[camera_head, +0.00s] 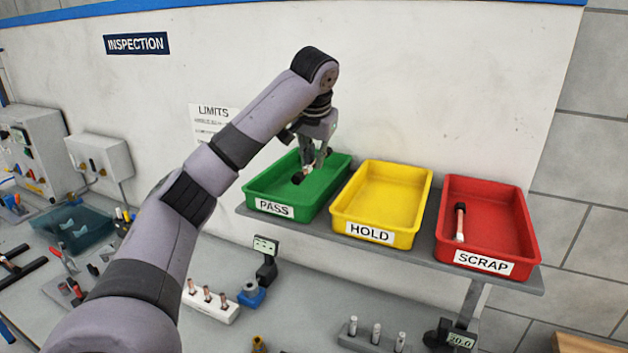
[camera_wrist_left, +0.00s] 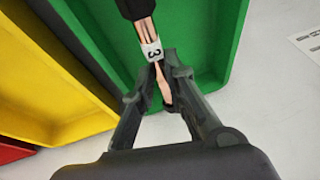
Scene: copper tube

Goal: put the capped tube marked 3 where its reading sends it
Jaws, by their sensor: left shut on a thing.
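My left gripper (camera_head: 315,158) is over the green PASS tray (camera_head: 330,177) in the head view. In the left wrist view my left gripper (camera_wrist_left: 162,85) is shut on a copper tube (camera_wrist_left: 145,30) with a black cap (camera_wrist_left: 136,8) and a white label marked 3 (camera_wrist_left: 152,51). The tube hangs in or just above the green tray; I cannot tell if it touches the bottom. The yellow HOLD tray (camera_head: 412,172) stands beside it. The red SCRAP tray (camera_head: 510,205) at the right holds a black-capped tube (camera_head: 460,222). My right gripper is not in view.
The trays stand on a grey shelf (camera_head: 390,249). Below are a white rack (camera_head: 208,304) with several copper pieces, a small display device (camera_head: 265,246), a grey rack (camera_head: 372,342) and a display reading 20.0 (camera_head: 461,340). A LIMITS sheet (camera_head: 212,122) hangs on the wall behind.

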